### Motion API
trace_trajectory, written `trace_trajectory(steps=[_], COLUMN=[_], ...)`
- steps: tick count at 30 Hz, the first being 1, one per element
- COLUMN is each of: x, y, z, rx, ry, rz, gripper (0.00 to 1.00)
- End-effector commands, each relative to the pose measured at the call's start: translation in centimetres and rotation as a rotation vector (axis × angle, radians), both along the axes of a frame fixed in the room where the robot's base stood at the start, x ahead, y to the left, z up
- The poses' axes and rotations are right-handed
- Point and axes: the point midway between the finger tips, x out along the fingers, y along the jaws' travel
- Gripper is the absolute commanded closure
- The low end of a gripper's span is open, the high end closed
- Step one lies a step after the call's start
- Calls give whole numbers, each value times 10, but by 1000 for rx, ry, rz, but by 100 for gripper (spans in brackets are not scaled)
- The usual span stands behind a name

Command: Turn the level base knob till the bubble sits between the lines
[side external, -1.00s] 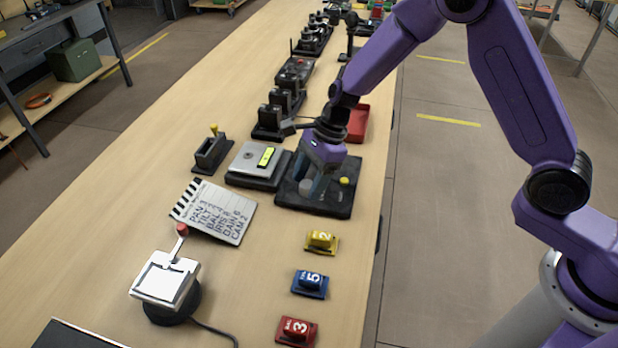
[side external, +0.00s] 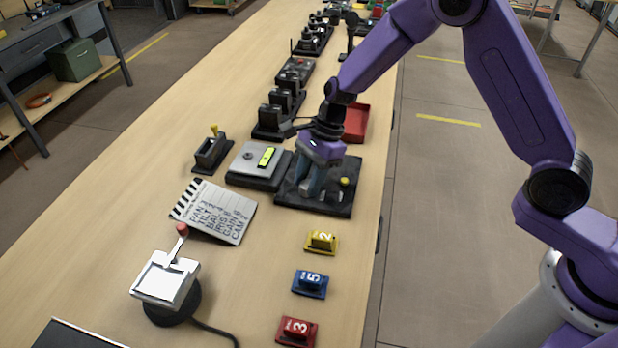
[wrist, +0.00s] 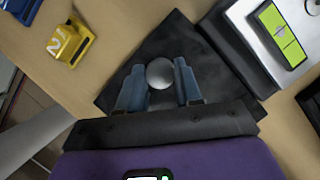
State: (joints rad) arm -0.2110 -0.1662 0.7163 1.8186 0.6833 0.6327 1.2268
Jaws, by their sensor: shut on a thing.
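The level base is a black plate (side external: 292,200) beside a grey block that carries a bright green level vial (side external: 266,157). A round grey knob (wrist: 160,73) stands on the black plate. My gripper (wrist: 160,84) is over the plate, pointing down, with one blue finger on each side of the knob, shut on it. In the side view my gripper (side external: 314,190) hides the knob. The vial also shows in the wrist view (wrist: 279,33), with dark marks across it. I cannot make out where the bubble sits between the lines.
A small yellow button (side external: 345,182) is on the black plate. A red tray (side external: 355,122) stands behind the arm. Yellow (side external: 321,243), blue (side external: 310,284) and red (side external: 297,332) numbered blocks lie in front. A clapper-style board (side external: 220,212) lies to the left.

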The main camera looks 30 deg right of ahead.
Motion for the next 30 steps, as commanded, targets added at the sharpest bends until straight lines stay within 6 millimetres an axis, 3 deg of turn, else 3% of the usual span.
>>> trace_trajectory(steps=[15,30], x=[3,4], y=[0,1], z=[1,1], rx=[0,0], ry=[0,-1], rz=[391,538], gripper=[96,96])
